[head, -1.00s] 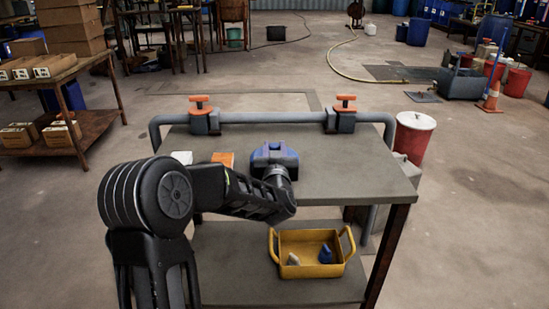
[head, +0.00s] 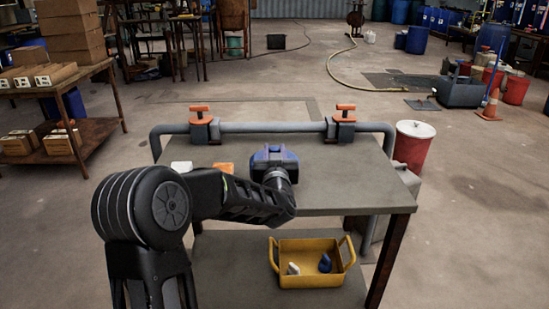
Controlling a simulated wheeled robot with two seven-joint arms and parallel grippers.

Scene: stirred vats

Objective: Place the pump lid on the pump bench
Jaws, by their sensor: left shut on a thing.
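The pump bench (head: 350,180) is a grey-topped table with dark legs and a lower shelf, straight in front of me. My left gripper (head: 274,160) is over the middle of the bench top, at the end of a grey wrist. A blue, dark-edged body shows there; I cannot tell for certain how much of it is gripper and how much is held thing. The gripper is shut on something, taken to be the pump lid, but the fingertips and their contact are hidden. I cannot tell the height above the top. My right gripper is not in view.
A grey pipe (head: 268,127) with two orange-handled valves runs along the bench's back edge. A white block (head: 181,166) and an orange block (head: 222,168) lie left of the gripper. A yellow basket (head: 310,281) is on the lower shelf. The top's right side is clear.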

